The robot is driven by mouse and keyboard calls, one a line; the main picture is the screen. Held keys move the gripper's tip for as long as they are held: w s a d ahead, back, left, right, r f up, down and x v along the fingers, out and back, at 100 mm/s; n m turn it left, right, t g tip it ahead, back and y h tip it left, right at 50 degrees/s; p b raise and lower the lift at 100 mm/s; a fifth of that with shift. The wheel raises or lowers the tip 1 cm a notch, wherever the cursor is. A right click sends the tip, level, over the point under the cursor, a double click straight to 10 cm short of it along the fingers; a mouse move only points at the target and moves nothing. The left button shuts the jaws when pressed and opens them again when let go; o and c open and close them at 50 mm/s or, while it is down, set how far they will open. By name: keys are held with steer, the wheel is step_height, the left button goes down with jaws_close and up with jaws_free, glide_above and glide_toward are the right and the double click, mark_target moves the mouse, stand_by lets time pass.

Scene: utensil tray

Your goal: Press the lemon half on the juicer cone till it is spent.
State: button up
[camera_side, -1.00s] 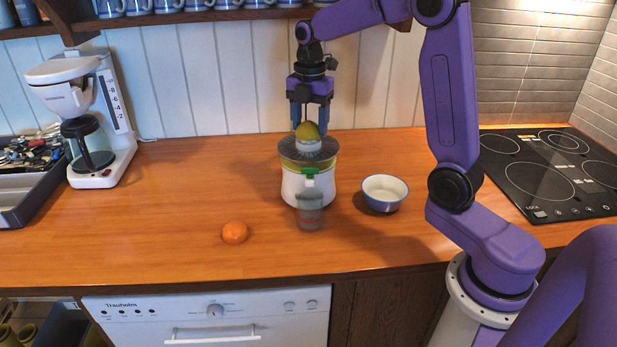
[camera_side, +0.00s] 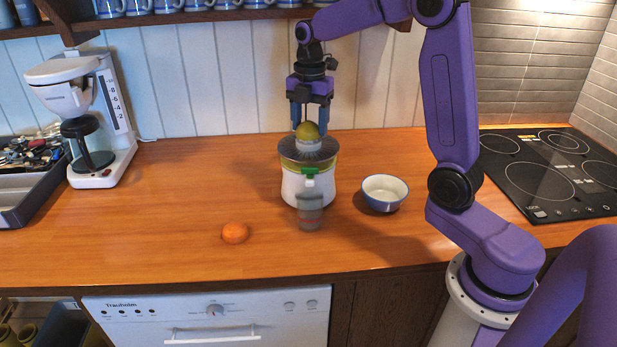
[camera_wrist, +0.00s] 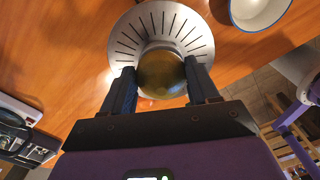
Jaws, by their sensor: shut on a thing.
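The juicer (camera_side: 301,186) stands on the wooden counter, with a white body, a green band and a grey slotted strainer (camera_side: 289,154) on top. The lemon half (camera_side: 307,131), yellow-green, sits over the middle of the strainer, dome up, and hides the cone. My gripper (camera_side: 310,125) points down from above, its two fingers on either side of the lemon half. In the wrist view the fingers are shut on the lemon half (camera_wrist: 161,74), with the slotted strainer (camera_wrist: 160,28) around it. A clear cup (camera_side: 310,214) stands under the green spout; its juice level cannot be made out.
A blue-rimmed white bowl (camera_side: 385,192) stands right of the juicer. An orange fruit (camera_side: 234,233) lies on the counter (camera_side: 150,230) at front left. A coffee maker (camera_side: 110,120) and a cutlery tray (camera_side: 45,205) are at left, a black cooktop (camera_side: 540,175) at right. Free counter lies left of the juicer.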

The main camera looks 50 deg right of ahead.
stand_by(0.3)
steer(key=shift+r, duration=3.55)
